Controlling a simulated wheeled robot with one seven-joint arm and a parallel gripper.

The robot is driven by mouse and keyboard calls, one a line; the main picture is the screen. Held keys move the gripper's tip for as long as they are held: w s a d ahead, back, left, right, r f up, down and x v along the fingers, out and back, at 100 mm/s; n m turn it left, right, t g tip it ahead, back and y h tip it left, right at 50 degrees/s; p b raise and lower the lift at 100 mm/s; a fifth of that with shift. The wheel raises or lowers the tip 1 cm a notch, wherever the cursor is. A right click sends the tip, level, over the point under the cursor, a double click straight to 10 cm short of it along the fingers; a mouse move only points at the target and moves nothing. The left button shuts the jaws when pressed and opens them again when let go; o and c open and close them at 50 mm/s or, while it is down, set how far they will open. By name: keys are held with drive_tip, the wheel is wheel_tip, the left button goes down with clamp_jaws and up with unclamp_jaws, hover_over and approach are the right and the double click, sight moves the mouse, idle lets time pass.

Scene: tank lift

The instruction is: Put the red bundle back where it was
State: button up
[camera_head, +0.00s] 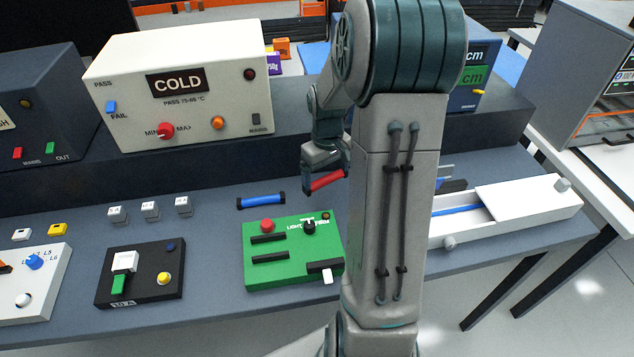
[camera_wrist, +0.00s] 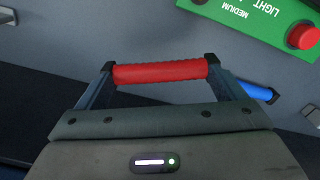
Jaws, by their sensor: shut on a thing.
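The red bundle (camera_head: 325,181) is a short red rod, held between the fingers of my gripper (camera_head: 326,178). In the wrist view the red bundle (camera_wrist: 160,72) spans crosswise between the two fingertips of my gripper (camera_wrist: 160,73), with a dark fingertip at each end. My gripper is shut on it. In the head view it appears above the grey table, behind the green panel; its exact height is hard to tell. A blue bundle (camera_head: 261,200) with black ends lies on the table to its left. The blue bundle shows partly in the wrist view (camera_wrist: 256,91), behind the right finger.
The green panel (camera_head: 285,275) with a red knob stands in front of the blue bundle. A white tray (camera_head: 535,208) with a part-open lid lies right of my arm. The white COLD box (camera_head: 105,75) stands behind. Small grey blocks (camera_head: 150,210) sit to the left.

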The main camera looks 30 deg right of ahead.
sight(317, 195)
drive_tip(key=shift+w+a+f, duration=0.3)
drive_tip(key=shift+w+f, duration=0.1)
drive_tip(key=shift+w, duration=0.15)
drive_tip(key=shift+w+a+f, duration=0.3)
drive_tip(key=shift+w+f, duration=0.1)
drive_tip(key=shift+w, duration=0.15)
drive_tip(key=shift+f+p, duration=0.5)
drive_tip(key=shift+f, duration=1.45)
drive_tip(key=shift+f, duration=0.1)
drive_tip(key=shift+f, duration=0.15)
drive_tip(key=o, duration=0.8)
drive_tip(key=shift+r, duration=0.2)
